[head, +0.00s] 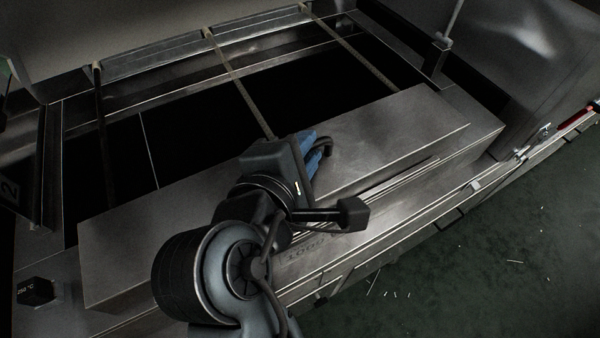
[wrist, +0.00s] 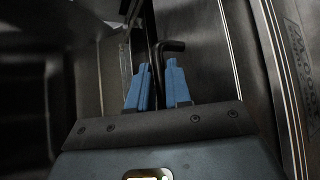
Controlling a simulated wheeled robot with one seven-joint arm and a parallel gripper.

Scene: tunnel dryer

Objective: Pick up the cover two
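A long metal cover (head: 395,135) lies across the front of the dryer, beside its dark opening. I take it for cover two, though no number shows on it. Its black bent handle (head: 323,146) stands up near the middle, and the handle's top also shows in the wrist view (wrist: 173,46). My gripper (head: 308,143) is over the cover with its blue fingers at the handle. In the wrist view, the fingers (wrist: 158,80) stand close together on either side of the handle and appear shut on it. My wrist hides part of the cover.
The dryer's dark opening (head: 195,130) lies behind the cover, crossed by thin bars (head: 240,85). A small black temperature display (head: 35,291) sits at lower left. Green floor (head: 480,270) is free at right.

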